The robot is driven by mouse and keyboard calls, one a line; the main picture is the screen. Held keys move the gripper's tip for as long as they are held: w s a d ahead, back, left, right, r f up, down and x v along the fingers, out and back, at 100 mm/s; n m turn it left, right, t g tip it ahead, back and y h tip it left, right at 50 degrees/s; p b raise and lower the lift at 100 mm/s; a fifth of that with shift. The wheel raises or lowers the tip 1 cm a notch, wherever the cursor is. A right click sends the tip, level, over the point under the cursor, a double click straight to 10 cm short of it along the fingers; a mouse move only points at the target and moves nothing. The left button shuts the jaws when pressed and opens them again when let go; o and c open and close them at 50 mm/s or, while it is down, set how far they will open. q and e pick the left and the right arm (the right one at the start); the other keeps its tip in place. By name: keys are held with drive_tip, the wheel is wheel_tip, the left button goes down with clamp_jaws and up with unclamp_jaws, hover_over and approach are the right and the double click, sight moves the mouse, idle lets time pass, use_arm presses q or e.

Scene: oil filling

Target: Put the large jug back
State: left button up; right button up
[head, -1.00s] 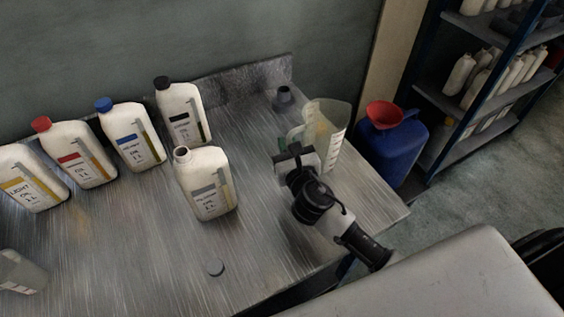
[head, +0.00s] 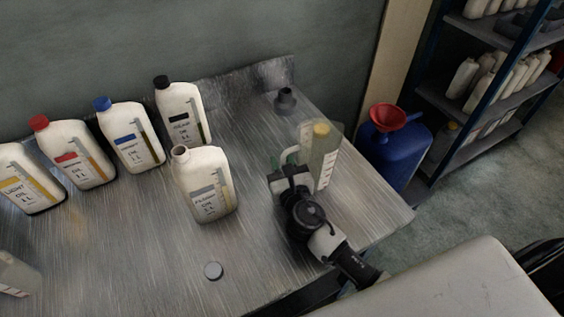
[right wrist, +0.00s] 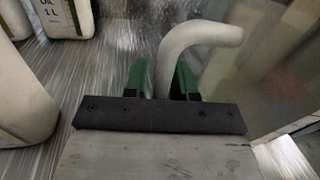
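The large jug (head: 325,160) is a clear, pale jug with a marked scale, near the right end of the metal table in the head view. A yellow patch shows near its top. My right gripper (head: 287,163) is at its left side. In the right wrist view the pale handle (right wrist: 185,45) passes between the green fingers of the gripper (right wrist: 160,80), which appear closed on it. Whether the jug's base touches the table is hard to tell. My left gripper is not in view.
Several capped bottles stand along the back left. A dark grey small object (head: 285,100) is behind the jug. A blue can with red funnel (head: 388,116) stands beyond the table edge.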

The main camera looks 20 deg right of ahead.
drive_tip(key=shift+o, duration=0.9)
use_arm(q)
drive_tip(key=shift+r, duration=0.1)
use_arm(e)
drive_tip(key=shift+r, duration=0.1)
drive_tip(key=shift+s, duration=0.1)
drive_tip(key=s, duration=0.3)
drive_tip(key=s+b, duration=0.1)
drive_tip(key=s, duration=0.6)
drive_tip(key=shift+s+a, duration=0.3)
drive_tip(key=shift+s, duration=0.05)
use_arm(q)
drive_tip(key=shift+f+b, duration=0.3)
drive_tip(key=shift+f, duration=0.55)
use_arm(e)
drive_tip(key=shift+s, duration=0.55)
